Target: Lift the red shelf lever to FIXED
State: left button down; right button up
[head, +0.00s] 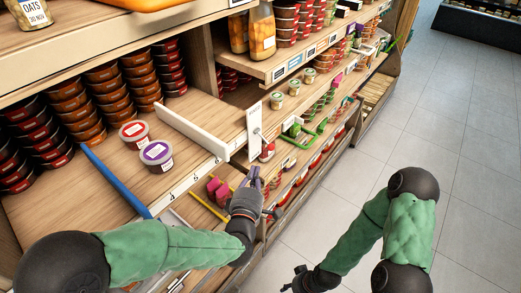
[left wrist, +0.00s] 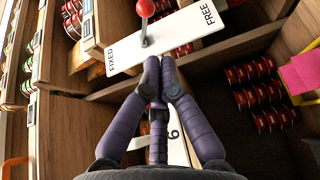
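The red-knobbed lever (left wrist: 145,10) is on a white plate (left wrist: 180,33) in the left wrist view. FIXED is printed at the plate's left end and FREE at its right end. The lever's rod points up in that view, away from the plate; which label it favours I cannot tell. In the head view the white plate (head: 253,131) stands upright at the shelf divider. My left gripper (head: 253,176) is just below and in front of it; its purple fingers (left wrist: 160,66) are together and empty, their tips below the lever's base. My right gripper (head: 291,282) is low, far from the lever, its fingers unclear.
A purple-lidded tub (head: 156,156) and a red-lidded tub (head: 134,133) stand on the shelf beside a white divider (head: 192,130). A blue strip (head: 115,182) lies to the left. Stacked tins fill the back. The tiled floor (head: 440,130) is clear at right.

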aim_at(265, 140)
pick_arm(q)
jog(key=shift+w, duration=0.1)
jog(key=w+d, duration=0.1)
jog(key=w, duration=0.8)
jog(key=shift+w+b, duration=0.4)
jog(key=shift+b, duration=0.05)
